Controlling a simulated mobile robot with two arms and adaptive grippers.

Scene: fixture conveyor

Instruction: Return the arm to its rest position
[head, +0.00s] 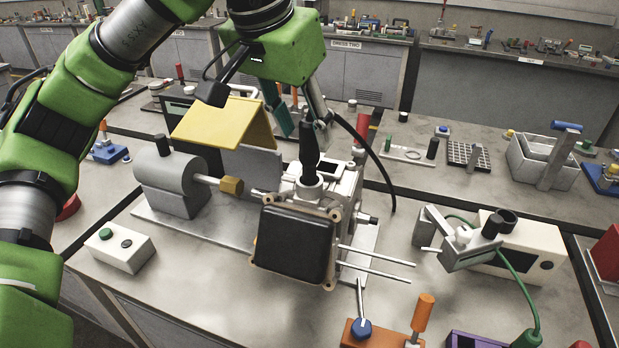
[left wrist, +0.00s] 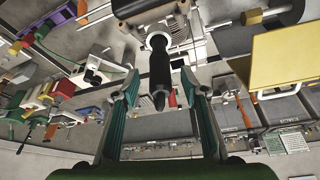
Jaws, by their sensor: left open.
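My left arm comes in from the left in the head view and bends over to my left gripper (head: 299,113), above the fixture on the table. Its two fingers with teal pads also show in the left wrist view (left wrist: 159,88), spread apart. A black handle (head: 309,152) stands upright on the light metal fixture (head: 343,187). In the left wrist view the black handle (left wrist: 159,70) appears between the fingers, with visible gaps on both sides. Whether its tip is level with the fingertips is unclear. My right gripper is not in view.
A yellow plate (head: 222,122) and a grey cylinder unit (head: 172,184) stand close left of the gripper. A black square part (head: 293,243) is on the fixture's front. A white box device (head: 520,245) stands right. The table between it and the fixture is partly clear.

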